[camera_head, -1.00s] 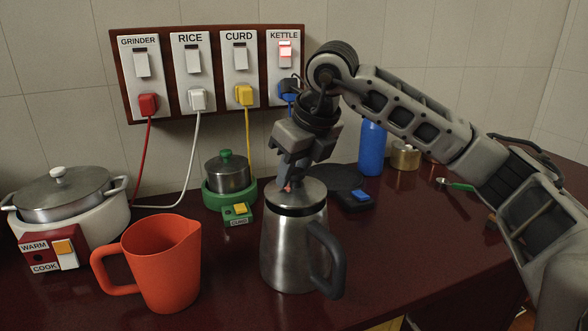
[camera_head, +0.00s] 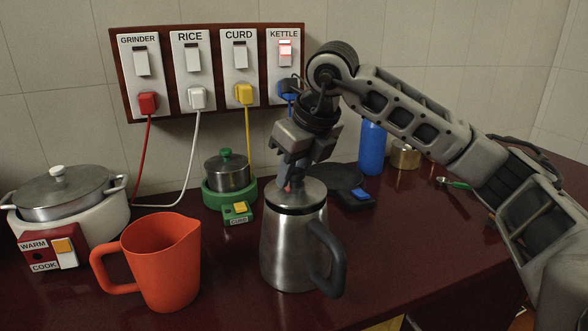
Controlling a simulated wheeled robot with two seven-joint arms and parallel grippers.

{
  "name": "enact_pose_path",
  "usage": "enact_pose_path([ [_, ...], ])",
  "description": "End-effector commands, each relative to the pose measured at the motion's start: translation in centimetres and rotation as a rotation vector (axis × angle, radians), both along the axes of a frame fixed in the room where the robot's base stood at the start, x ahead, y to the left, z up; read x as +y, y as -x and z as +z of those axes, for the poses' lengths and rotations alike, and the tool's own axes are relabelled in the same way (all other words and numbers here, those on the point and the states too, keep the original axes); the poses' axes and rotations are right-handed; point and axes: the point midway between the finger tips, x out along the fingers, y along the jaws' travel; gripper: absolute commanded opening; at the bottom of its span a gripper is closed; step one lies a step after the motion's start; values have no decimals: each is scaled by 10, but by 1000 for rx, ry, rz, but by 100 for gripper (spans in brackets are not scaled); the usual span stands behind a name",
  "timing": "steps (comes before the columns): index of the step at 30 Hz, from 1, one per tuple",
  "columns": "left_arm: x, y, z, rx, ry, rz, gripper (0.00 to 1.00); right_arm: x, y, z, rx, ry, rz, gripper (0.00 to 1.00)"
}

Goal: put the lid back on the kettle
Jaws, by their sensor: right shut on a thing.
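The steel kettle (camera_head: 285,250) stands upright on the dark red counter, with its black handle to the right. Its steel lid (camera_head: 300,194) sits at the kettle's mouth, with a dark band between lid and body; I cannot tell if it is fully seated. My right gripper (camera_head: 289,184) points down over the kettle and is shut on the lid's small reddish knob, most of which the fingers hide. My left gripper is not in view.
An orange jug (camera_head: 165,265) stands close left of the kettle. The black kettle base (camera_head: 345,178) with a blue switch lies behind right. A green curd maker (camera_head: 229,190), a rice cooker (camera_head: 95,222) and a blue bottle (camera_head: 371,150) stand around. The right-hand counter is mostly clear.

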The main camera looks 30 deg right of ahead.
Motion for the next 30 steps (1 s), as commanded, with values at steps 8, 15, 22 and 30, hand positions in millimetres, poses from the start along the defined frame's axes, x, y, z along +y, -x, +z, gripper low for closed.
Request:
enact_pose_path([
  [8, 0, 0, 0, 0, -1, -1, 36, 0, 0, 0, 0, 0, 0, 7],
  [15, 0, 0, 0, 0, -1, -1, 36, 0, 0, 0, -1, 0, 0, 55],
  [22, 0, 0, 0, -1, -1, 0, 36, 0, 0, 0, 0, 1, 0, 77],
  [30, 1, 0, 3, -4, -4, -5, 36, 0, 0, 2, 0, 1, 0, 77],
])
